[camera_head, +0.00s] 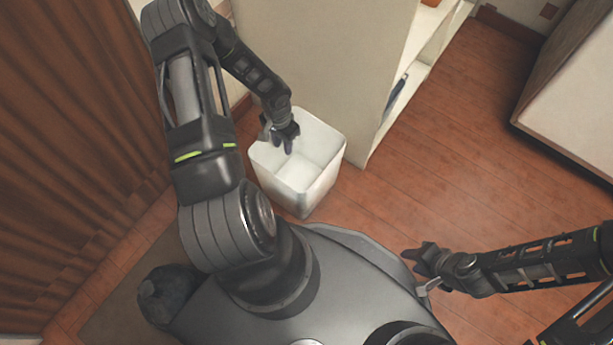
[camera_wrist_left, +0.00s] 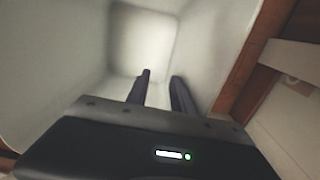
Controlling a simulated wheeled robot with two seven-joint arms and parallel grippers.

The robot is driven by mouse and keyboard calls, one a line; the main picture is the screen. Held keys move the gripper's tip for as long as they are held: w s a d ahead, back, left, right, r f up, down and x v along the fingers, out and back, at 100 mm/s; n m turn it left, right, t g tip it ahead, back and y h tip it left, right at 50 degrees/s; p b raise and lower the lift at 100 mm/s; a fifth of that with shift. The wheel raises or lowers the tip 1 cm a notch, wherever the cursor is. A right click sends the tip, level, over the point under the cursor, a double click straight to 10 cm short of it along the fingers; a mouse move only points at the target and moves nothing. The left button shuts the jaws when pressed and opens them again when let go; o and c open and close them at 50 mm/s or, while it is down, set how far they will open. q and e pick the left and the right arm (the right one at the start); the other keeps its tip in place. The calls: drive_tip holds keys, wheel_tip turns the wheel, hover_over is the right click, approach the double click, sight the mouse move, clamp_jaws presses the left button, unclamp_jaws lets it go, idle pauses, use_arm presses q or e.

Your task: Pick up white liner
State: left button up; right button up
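A white, square, open-topped bin (camera_head: 325,186) stands on the wood floor beside the cream cabinet. Its inside is white, and I cannot make out a separate liner from the bin wall. My left gripper (camera_head: 289,146) reaches down over the bin's far left rim, with its fingertips inside the opening. In the left wrist view the two dark fingers (camera_wrist_left: 160,82) are apart, with nothing visible held between them. The bin's pale inner walls and floor (camera_wrist_left: 140,40) show beyond them. My right gripper (camera_head: 422,262) is at the lower right, away from the bin; its finger gap is unclear.
A cream cabinet (camera_head: 310,60) with open shelves stands right behind the bin. A brown curtain (camera_head: 70,120) hangs at the left. A dark mat (camera_head: 125,300) lies at the lower left. Open wood floor (camera_head: 450,150) lies to the right, before a white unit (camera_head: 580,100).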

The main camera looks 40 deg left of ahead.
use_arm(q)
drive_tip(key=shift+r, duration=0.15)
wheel_tip(320, 180, up, 8)
drive_tip(key=p, duration=0.3)
drive_tip(key=shift+a+f+p, duration=0.2)
drive_tip(key=shift+p, duration=0.2)
